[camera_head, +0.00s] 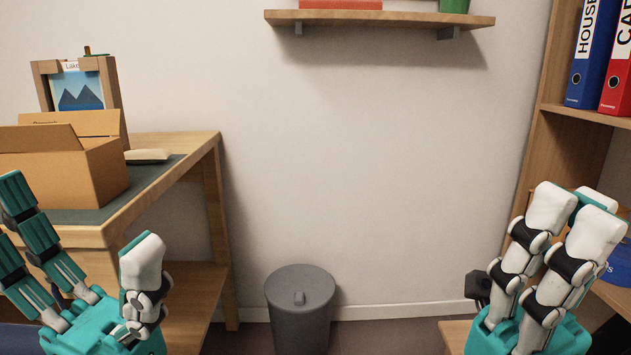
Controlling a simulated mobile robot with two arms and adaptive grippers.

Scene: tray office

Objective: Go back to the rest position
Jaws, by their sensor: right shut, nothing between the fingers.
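My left gripper (75,240) is at the lower left, in front of the wooden desk. Its teal fingers and white-tipped finger stand wide apart, with nothing seen between them. My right gripper (566,215) is at the lower right, in front of the wooden shelf. Its white-tipped fingers point up close together and hold nothing. Both grippers appear upright and apart from each other. The lower parts of both arms are out of view.
An open cardboard box (95,170) and a framed mountain picture (80,92) are on the desk (185,165). A grey bin (300,312) stands by the wall. A shelf unit (535,135) with a blue binder (592,60) and red binder (618,75) is right.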

